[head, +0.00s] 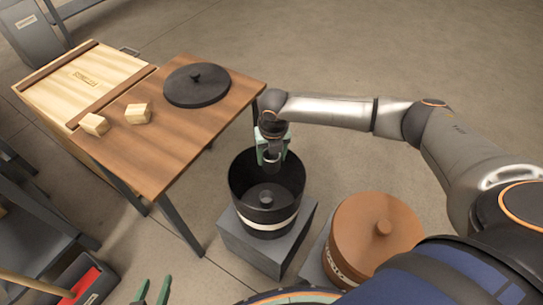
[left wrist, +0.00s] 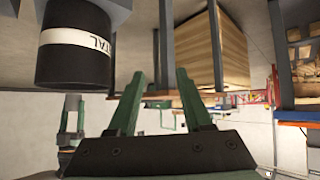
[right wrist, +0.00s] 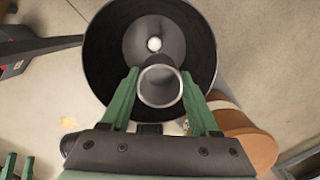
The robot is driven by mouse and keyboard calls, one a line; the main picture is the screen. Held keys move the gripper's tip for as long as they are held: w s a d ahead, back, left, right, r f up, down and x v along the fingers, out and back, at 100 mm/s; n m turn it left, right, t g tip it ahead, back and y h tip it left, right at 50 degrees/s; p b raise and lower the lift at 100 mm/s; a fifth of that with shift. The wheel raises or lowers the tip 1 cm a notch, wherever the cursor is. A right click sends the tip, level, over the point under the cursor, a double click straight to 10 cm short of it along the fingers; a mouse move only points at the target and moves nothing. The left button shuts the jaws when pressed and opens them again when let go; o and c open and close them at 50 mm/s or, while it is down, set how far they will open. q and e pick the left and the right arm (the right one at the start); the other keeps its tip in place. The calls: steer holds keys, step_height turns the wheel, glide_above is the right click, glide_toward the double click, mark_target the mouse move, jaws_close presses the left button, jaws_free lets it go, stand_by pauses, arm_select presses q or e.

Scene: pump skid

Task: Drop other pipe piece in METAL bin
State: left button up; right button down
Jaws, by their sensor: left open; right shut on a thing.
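The black METAL bin (head: 266,222) stands open on a grey block, with a pale label band. In the left wrist view the bin (left wrist: 72,60) shows the letters "TAL". My right gripper (head: 271,155) is over the bin's mouth, shut on a grey pipe piece (right wrist: 160,86).
A wooden table (head: 180,140) at left holds a black lid (head: 197,86) and two wood blocks (head: 138,113). A wooden crate (head: 85,78) stands behind it. A brown lidded bin (head: 378,240) stands right of the METAL bin. A red-lined tray (head: 82,287) lies at lower left.

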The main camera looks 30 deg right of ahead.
mark_target(272, 164)
steer(key=shift+f+b, duration=0.5)
arm_select(q)
steer(key=w+r+m+t+h+b, duration=0.1)
steer(key=w+r+t, duration=0.25)
steer(key=r, duration=0.35)
steer(key=w+r+m+t+h, duration=0.1)
steer(key=w+r+t, duration=0.25)
steer(key=r, duration=0.45)
arm_select(e)
steer(key=shift+f, duration=0.5)
steer(key=f+b, duration=0.1)
steer(key=b, duration=0.1)
steer(key=shift+f+b, duration=0.3)
steer(key=shift+f, duration=0.1)
arm_select(q)
steer(key=s+r+m+t+h, duration=0.1)
steer(key=r+m+t+h, duration=0.1)
steer(key=r, duration=0.5)
steer(key=s+d+r+m+t+h, duration=0.1)
steer(key=s+r+t+h, duration=0.1)
steer(key=r, duration=0.5)
steer(key=shift+m+t, duration=0.4)
steer(key=shift+t, duration=0.1)
steer(key=shift+f, duration=0.1)
arm_select(e)
steer(key=shift+c, duration=0.2)
jaws_free()
